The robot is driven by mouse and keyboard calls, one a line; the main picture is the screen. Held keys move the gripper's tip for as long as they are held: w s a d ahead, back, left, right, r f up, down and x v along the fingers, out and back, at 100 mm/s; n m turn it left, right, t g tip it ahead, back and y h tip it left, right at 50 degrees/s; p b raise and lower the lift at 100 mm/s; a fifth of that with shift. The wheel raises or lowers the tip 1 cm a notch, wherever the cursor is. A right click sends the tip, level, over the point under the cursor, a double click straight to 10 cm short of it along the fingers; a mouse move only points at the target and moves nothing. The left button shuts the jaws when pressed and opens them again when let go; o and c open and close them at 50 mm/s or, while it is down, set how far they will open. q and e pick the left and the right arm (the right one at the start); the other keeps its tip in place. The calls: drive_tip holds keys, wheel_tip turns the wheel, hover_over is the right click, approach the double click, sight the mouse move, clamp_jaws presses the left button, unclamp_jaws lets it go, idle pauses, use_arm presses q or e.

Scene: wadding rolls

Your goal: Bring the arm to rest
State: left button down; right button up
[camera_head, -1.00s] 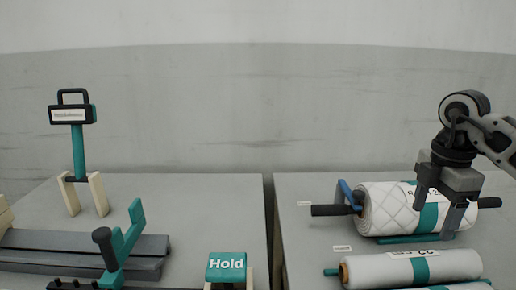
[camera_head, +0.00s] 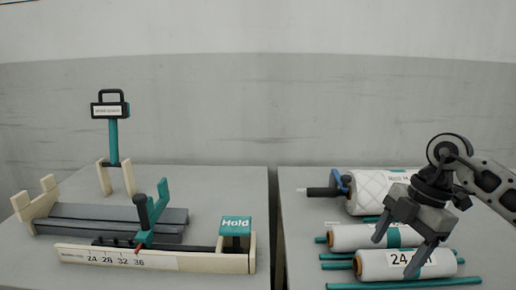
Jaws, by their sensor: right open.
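My right gripper (camera_head: 395,257) is open, with its two dark fingers pointing down over the front white roll (camera_head: 380,266) marked 24 on the right table. I cannot tell whether the fingertips touch that roll. A second white roll (camera_head: 352,238) with a teal band lies behind it. A quilted white roll (camera_head: 366,192) on a black-handled bar lies at the back, partly hidden by my right arm. My left gripper is not in view.
Teal rods (camera_head: 450,282) lie at the front right. A gap separates the tables.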

drive_tip(key=s+a+f+n+y, duration=0.1)
drive_tip(key=a+n+y, duration=0.15)
drive_tip(key=a, duration=0.35)
drive_tip(key=s+a+f+n+g+y+p, duration=0.1)
drive_tip(key=a+y, duration=0.2)
drive_tip(key=a, duration=0.2)
drive_tip(key=s+a+f+n+y, duration=0.1)
drive_tip(key=s+a+y, duration=0.15)
drive_tip(key=a, duration=0.35)
drive_tip(key=a+r+m+t+y+p, duration=0.1)
drive_tip(key=a+r+m+t+y, duration=0.4)
drive_tip(key=a+y, duration=0.35)
drive_tip(key=d+f+m+t+h+p, duration=0.2)
drive_tip(key=d+f+m+t+h, duration=0.55)
drive_tip(key=m+t+h, duration=0.5)
drive_tip(key=s+d+f+m+g+h, duration=0.2)
drive_tip(key=s+f+m+g+h, duration=0.2)
drive_tip(key=s+f, duration=0.7)
wheel_tip(320, 180, down, 3)
drive_tip(key=shift+d+m+g, duration=0.3)
drive_tip(key=shift+m+g, duration=0.5)
drive_tip(key=shift+g, duration=0.15)
